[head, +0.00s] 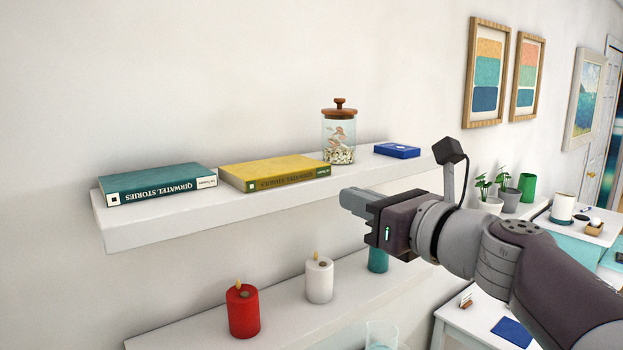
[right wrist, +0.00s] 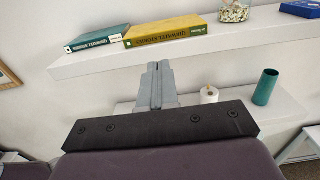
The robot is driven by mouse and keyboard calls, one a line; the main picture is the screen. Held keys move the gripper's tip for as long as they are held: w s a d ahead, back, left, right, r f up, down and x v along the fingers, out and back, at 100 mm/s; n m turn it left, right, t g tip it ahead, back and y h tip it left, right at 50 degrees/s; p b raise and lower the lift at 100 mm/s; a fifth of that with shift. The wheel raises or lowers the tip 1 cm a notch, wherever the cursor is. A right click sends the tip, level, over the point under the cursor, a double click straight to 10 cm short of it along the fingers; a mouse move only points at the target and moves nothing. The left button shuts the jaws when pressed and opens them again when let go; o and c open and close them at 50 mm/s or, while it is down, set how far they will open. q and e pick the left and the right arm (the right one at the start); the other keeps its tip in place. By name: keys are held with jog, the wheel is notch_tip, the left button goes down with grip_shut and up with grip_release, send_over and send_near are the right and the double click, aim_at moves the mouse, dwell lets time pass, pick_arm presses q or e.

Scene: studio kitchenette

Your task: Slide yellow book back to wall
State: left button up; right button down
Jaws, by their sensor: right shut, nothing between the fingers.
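The yellow book (head: 273,172) lies flat on the upper white shelf (head: 250,205), between a teal book and a glass jar. Its spine faces out, close to the shelf's front edge. It also shows in the right wrist view (right wrist: 165,29). My right gripper (head: 345,200) is shut and empty. It is in front of the upper shelf and below the level of the book, to its right in the head view, apart from it. In the right wrist view its closed fingers (right wrist: 157,72) point toward the shelf below the yellow book. My left gripper is not in view.
A teal book (head: 157,184) lies left of the yellow one. A lidded glass jar (head: 339,135) and a blue box or book (head: 397,150) stand to the right. The lower shelf holds a red candle (head: 243,312), a white candle (head: 319,281) and a teal cylinder (head: 378,260).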

jog(key=p, duration=0.3)
send_near(278, 169)
jog(key=p+x, duration=0.2)
jog(key=shift+w+a, duration=0.15)
jog(key=shift+w, duration=0.25)
jog(key=shift+w+a+f, duration=0.1)
jog(key=shift+w+a, duration=0.2)
jog(key=shift+a, duration=0.1)
jog(key=shift+w, duration=0.1)
jog(key=p+x, duration=0.1)
jog(key=x, duration=0.5)
jog(key=shift+w+a, duration=0.2)
jog(key=shift+w, duration=0.05)
jog(key=shift+s+d, duration=0.1)
jog(key=shift+s, duration=0.1)
